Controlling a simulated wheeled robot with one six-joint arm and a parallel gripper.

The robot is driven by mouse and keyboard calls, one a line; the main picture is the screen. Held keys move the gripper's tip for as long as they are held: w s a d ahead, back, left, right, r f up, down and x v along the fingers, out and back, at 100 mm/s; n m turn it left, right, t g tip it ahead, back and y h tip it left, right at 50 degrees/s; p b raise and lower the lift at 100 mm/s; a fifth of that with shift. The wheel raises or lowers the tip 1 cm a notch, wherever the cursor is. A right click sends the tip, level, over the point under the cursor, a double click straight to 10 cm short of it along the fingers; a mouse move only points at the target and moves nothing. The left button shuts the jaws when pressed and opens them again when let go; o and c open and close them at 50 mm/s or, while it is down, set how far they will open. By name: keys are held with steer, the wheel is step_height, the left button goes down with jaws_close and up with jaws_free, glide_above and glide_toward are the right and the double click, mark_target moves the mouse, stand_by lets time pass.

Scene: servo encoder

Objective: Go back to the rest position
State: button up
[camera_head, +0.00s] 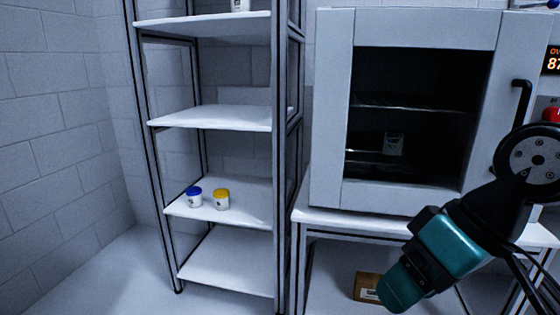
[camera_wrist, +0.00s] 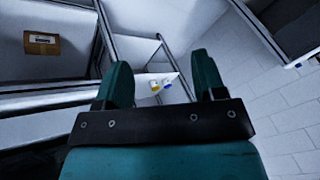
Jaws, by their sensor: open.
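My gripper (camera_wrist: 160,82) shows in the wrist view with its two teal fingers spread apart and nothing between them. The shelf with two small jars shows in the distance beyond the gap. In the head view my teal gripper (camera_head: 393,291) hangs at the lower right, pointing down and left, in front of the bench that bears the oven. Its fingertips are not clearly told apart there.
A grey oven (camera_head: 330,110) with a dark window stands on a white bench (camera_head: 325,219). A brown box (camera_head: 365,287) lies below. A rack (camera_head: 210,117) at left holds a blue-lidded jar (camera_head: 194,197) and a yellow-lidded jar (camera_head: 221,200). Floor at left is clear.

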steer(key=s+f+n+g+h, duration=0.1)
steer(key=s+n+g, duration=0.1)
steer(key=s, duration=0.3)
step_height(320, 180, up, 22)
steer(key=p, duration=2.2)
steer(key=shift+s+a+m, duration=0.25)
steer(key=shift+a+m, duration=0.05)
steer(key=shift+a, duration=0.05)
